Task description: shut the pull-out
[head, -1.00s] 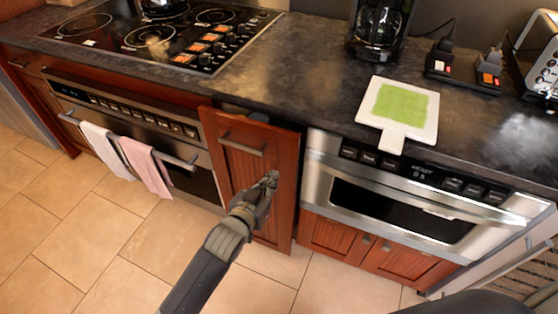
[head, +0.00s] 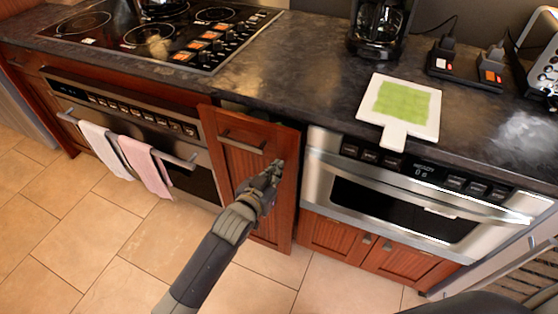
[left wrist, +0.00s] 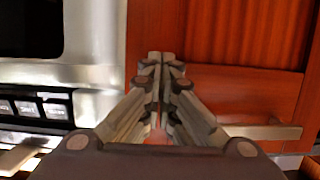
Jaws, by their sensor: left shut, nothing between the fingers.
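The pull-out (head: 232,165) is a narrow red-brown wooden front with a grey bar handle (head: 243,142), between the oven and the microwave. Its front stands a little out from the counter, with a dark gap along its top edge. My left gripper (head: 277,168) is shut and empty, at the right part of the wooden front, below and right of the handle. In the left wrist view, the shut fingers (left wrist: 160,58) point at the wooden front (left wrist: 225,35), with the handle (left wrist: 250,132) at lower right. I cannot tell whether the fingertips touch the wood. My right gripper is not in view.
The stainless microwave (head: 420,200) is close on the right. The oven (head: 130,130) with two hanging towels is on the left. A white and green board (head: 378,131) lies on the dark countertop (head: 290,80). The tiled floor (head: 110,235) in front is clear.

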